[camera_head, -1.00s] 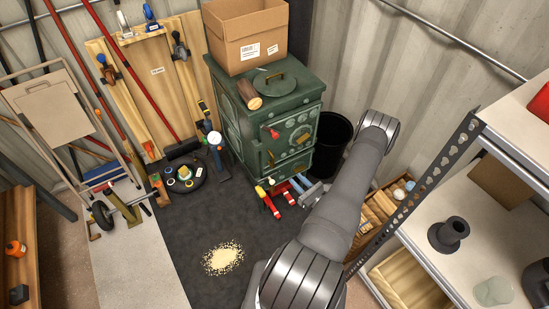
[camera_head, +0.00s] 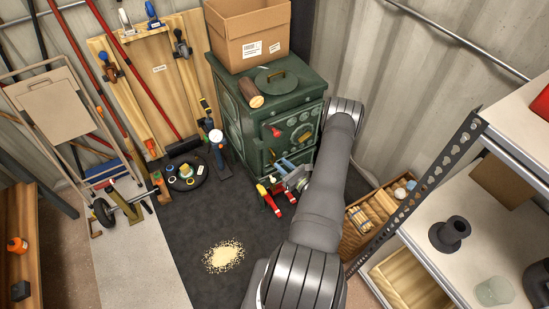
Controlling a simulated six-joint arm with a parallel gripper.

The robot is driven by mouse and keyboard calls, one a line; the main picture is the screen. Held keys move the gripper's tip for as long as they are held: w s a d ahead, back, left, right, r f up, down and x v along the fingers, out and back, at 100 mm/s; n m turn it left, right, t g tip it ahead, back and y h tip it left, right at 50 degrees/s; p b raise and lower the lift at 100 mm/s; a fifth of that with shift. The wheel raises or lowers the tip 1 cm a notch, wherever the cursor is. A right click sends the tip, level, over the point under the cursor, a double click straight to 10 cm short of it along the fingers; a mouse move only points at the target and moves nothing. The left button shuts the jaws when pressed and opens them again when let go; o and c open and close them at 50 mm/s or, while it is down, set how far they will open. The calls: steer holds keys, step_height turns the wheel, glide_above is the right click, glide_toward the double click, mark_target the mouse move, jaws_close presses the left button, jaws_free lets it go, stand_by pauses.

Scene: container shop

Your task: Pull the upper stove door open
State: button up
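The green stove (camera_head: 240,120) stands against the back corner. Its upper door (camera_head: 300,135) carries a red handle (camera_head: 275,132) at its left side and looks shut. Below it is a lower door with a small brass handle (camera_head: 271,156), also shut. My gripper (camera_head: 284,171) is low in front of the stove's lower front, below and slightly right of the red handle, apart from it. Its fingers look spread, with nothing visible between them. My forearm hides the stove's lower right corner.
A cardboard box (camera_head: 247,35) and a log (camera_head: 250,94) sit on the stove. A wooden crate (camera_head: 378,212) and metal shelving (camera_head: 425,175) stand right. The dark mat (camera_head: 190,220) has free room left.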

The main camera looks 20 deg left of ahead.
mark_target(274, 157)
steer(key=shift+x, duration=2.6)
jaws_close()
